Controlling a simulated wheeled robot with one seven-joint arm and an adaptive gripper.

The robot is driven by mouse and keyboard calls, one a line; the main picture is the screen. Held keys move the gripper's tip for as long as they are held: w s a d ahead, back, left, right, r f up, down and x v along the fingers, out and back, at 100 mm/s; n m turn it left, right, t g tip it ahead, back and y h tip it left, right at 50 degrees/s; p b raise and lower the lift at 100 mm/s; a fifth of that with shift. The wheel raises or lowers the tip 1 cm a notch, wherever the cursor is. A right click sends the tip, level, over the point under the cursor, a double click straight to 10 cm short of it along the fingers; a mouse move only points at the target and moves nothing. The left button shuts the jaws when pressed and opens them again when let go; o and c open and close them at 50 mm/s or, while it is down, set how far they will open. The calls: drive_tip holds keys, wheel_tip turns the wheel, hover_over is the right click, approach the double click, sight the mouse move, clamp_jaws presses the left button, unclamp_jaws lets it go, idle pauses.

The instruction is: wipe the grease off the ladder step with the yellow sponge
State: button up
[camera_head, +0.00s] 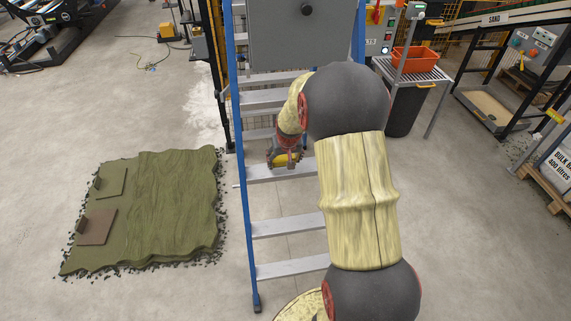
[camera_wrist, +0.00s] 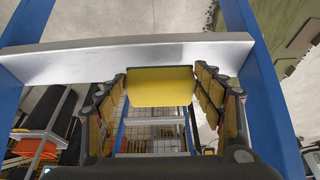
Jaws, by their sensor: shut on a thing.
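My gripper (camera_wrist: 162,82) is shut on the yellow sponge (camera_wrist: 160,90), which sits between its two padded fingers in the wrist view. The sponge lies right against or very close to the bare metal ladder step (camera_wrist: 70,64); I cannot tell if they touch. In the head view my gripper (camera_head: 286,157) is at a middle step (camera_head: 261,174) of the blue-railed ladder (camera_head: 241,190), with a patch of yellow at its end. I can make out no grease on the visible parts of the step. My arm hides the ladder's right side.
A green turf stack (camera_head: 155,205) with two flat plates lies on the floor left of the ladder. A grey box (camera_head: 285,35) is at the ladder's upper part. An orange bin (camera_head: 413,60) stands on a rack at right. Open floor lies right of my arm.

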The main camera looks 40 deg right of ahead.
drive_tip(key=shift+w+r, duration=0.2)
drive_tip(key=shift+r, duration=0.35)
drive_tip(key=shift+r+p, duration=1.3)
drive_tip(key=shift+r, duration=0.5)
